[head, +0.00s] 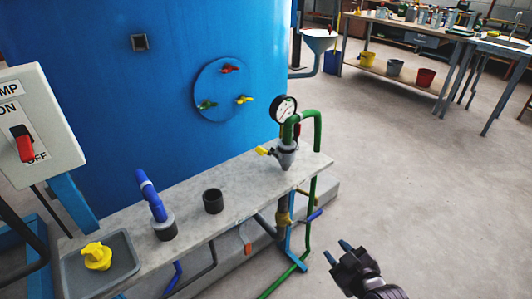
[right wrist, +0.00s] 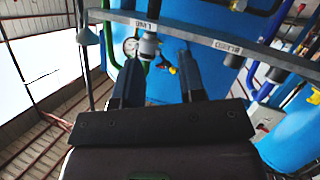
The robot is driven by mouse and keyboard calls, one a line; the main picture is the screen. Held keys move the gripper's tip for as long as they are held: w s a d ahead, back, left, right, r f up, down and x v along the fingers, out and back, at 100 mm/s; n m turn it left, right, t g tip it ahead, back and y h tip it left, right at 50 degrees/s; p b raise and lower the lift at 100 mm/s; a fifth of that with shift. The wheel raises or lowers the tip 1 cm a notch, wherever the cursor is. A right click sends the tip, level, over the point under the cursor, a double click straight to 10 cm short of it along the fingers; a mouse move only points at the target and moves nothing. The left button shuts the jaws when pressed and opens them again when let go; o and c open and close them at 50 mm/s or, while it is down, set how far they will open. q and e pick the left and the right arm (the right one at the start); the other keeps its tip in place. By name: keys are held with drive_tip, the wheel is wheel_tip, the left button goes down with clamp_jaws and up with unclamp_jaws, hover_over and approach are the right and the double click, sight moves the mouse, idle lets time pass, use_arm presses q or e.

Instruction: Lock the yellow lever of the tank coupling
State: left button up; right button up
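The grey coupling (head: 284,156) stands on the stone ledge below a pressure gauge (head: 284,109), with a green pipe (head: 317,130) curving down beside it. A small yellow lever (head: 262,151) sticks out from its left side. I cannot tell from this view whether it is locked. My right gripper (head: 338,250) is to the lower right of the coupling, apart from it and over the floor. Its two fingers are spread with nothing between them, which the right wrist view (right wrist: 160,60) also shows. My left gripper is not in view.
The blue tank (head: 120,70) fills the left, with a round plate (head: 222,83) bearing red, green and yellow handles. The ledge (head: 240,190) holds a blue pipe (head: 151,195), a dark cup (head: 213,201) and a yellow cap (head: 97,256) on a grey tray. Floor (head: 430,190) at right is clear.

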drive_tip(key=w+a+r+n+y+b, duration=0.2)
drive_tip(key=w+a+r+n+y, duration=0.35)
drive_tip(key=w, duration=0.65)
drive_tip(key=n+t+b, duration=0.1)
drive_tip(key=n, duration=0.3)
approach(265, 153)
drive_tip(key=shift+y, duration=0.35)
drive_tip(key=x, duration=0.5)
drive_tip(key=b+x, duration=0.1)
drive_tip(key=x, duration=0.3)
drive_tip(key=shift+w+f+b, duration=0.2)
drive_tip(key=shift+w+b, duration=0.1)
drive_tip(key=shift+w, duration=0.15)
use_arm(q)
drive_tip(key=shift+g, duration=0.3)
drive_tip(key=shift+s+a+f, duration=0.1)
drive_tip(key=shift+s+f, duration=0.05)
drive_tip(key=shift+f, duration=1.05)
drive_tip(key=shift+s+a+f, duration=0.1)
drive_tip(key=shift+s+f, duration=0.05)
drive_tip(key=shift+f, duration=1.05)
use_arm(e)
drive_tip(key=shift+x, duration=0.8)
drive_tip(key=shift+s, duration=0.1)
clamp_jaws()
